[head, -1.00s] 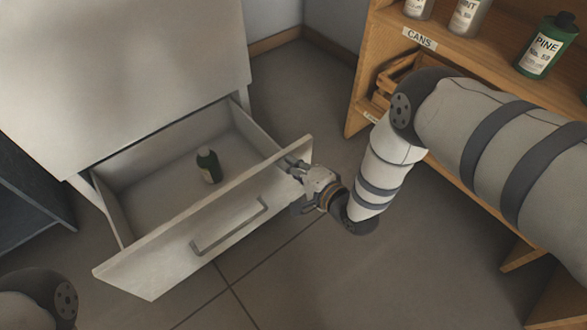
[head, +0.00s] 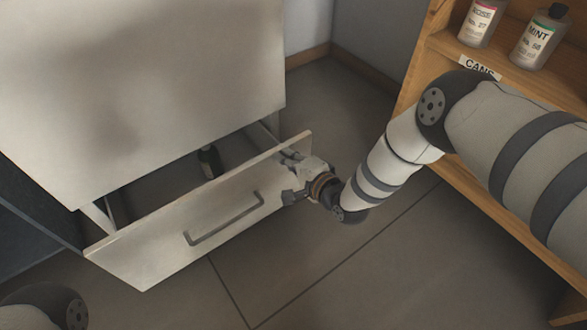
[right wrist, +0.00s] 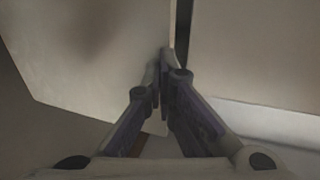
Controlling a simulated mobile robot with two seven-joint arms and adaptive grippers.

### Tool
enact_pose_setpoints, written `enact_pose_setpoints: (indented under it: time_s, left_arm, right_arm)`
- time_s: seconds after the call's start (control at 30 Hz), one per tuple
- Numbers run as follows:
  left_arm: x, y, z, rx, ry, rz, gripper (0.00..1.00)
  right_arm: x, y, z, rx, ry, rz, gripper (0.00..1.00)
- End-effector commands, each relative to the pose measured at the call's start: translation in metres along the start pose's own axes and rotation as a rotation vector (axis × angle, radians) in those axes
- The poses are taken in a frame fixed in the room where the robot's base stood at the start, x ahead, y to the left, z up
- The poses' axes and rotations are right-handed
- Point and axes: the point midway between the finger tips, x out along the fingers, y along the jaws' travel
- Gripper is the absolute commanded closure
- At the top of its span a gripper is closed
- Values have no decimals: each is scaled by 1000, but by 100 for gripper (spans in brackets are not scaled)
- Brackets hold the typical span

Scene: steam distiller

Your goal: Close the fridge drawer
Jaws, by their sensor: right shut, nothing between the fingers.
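The fridge drawer (head: 165,234) is at the bottom of the white fridge (head: 140,85) and stands partly open in the head view. Its front has a grey bar handle (head: 226,219). A dark green bottle (head: 208,161) stands inside, partly hidden by the fridge body above. My right gripper (head: 287,172) is shut and empty at the right end of the drawer front, against or very near its outer face. In the right wrist view the closed fingers (right wrist: 163,75) meet in front of pale panels; contact is hard to judge. My left gripper is out of view.
A wooden shelf (head: 455,55) with bottles (head: 537,42) and a "CANS" label stands at the right, behind my right arm. A dark cabinet side (head: 30,220) is left of the fridge. The tiled floor (head: 300,270) in front of the drawer is clear.

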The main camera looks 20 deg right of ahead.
Motion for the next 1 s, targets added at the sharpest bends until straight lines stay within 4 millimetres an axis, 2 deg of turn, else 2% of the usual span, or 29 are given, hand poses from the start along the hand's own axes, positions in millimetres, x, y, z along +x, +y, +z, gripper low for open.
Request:
enact_pose_setpoints:
  time_s: [0.2,0.43,0.7,1.0]
  left_arm:
    - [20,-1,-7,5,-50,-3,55]
    - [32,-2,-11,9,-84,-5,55]
    - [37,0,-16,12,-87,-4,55]
    - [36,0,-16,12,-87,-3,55]
  right_arm:
    - [40,-6,0,0,-1,0,100]
    - [71,-18,0,0,0,0,100]
    - [85,-26,0,-1,-1,0,100]
    - [86,-27,0,-1,-1,-1,100]
